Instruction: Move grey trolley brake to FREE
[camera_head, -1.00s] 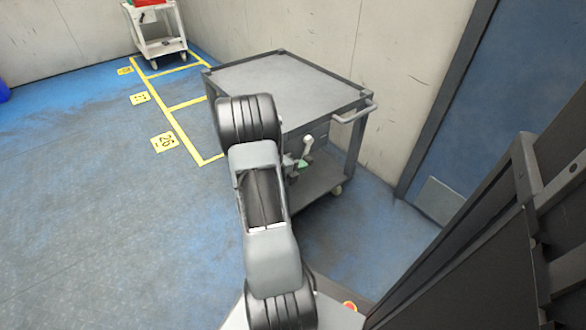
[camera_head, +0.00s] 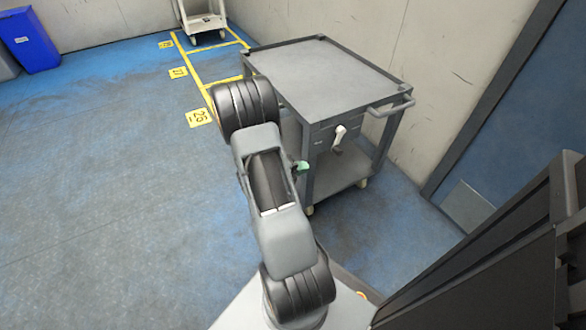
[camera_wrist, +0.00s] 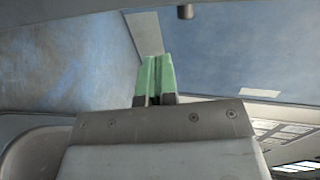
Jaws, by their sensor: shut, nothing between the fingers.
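The grey trolley (camera_head: 330,80) stands against the wall in the head view, with a flat top, a lower shelf and a push handle at its right. A white lever (camera_head: 339,134) sticks out of the panel under its top and tilts to the upper right. Small marks beside it are too small to read. My gripper (camera_head: 303,167) shows green fingertips left of and below the lever, apart from it. In the wrist view my gripper (camera_wrist: 155,75) is shut with its green fingers together and nothing between them. The lever is not clearly seen in the wrist view.
A white trolley (camera_head: 203,18) stands at the back by yellow floor markings (camera_head: 196,70). A blue bin (camera_head: 30,40) is at the far left. A blue door (camera_head: 510,110) is at the right. The floor at left is clear.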

